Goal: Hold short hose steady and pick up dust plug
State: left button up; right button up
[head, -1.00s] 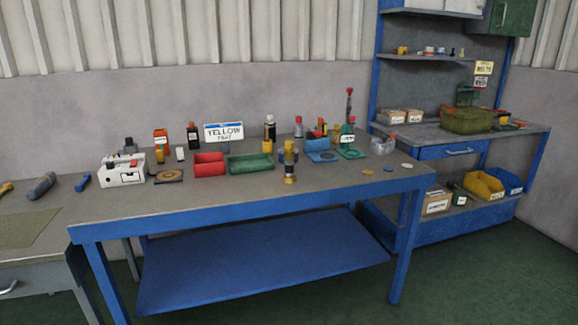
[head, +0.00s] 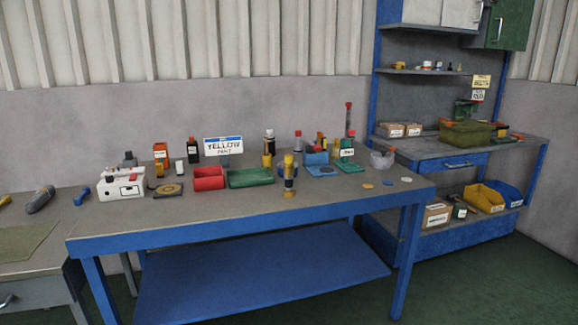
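Neither of my grippers shows in the head view. I cannot make out for certain a short hose or a dust plug at this distance. An upright yellow and dark cylindrical item (head: 289,176) stands near the front middle of the blue-framed table (head: 250,213). Small flat discs, an orange one (head: 367,186), a blue one (head: 387,183) and a pale one (head: 406,180), lie at the table's right end. A clear container (head: 382,160) with something reddish at its top stands behind them.
A red bin (head: 208,179), a green bin (head: 250,177) and a white box (head: 121,187) stand on the table. The table's front strip is mostly clear. A blue shelving bench (head: 440,150) stands at right.

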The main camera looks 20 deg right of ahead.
aim_at(288, 159)
jog(key=i+l+u, duration=0.1)
jog(key=l, duration=0.3)
jog(key=i+l, duration=0.25)
jog(key=l, duration=0.15)
jog(key=i+l+u, duration=0.15)
jog(key=l, duration=0.25)
jog(key=i+l+u, duration=0.1)
jog(key=l, duration=0.3)
jog(key=i+l, duration=0.15)
jog(key=l, duration=0.3)
jog(key=u, duration=0.05)
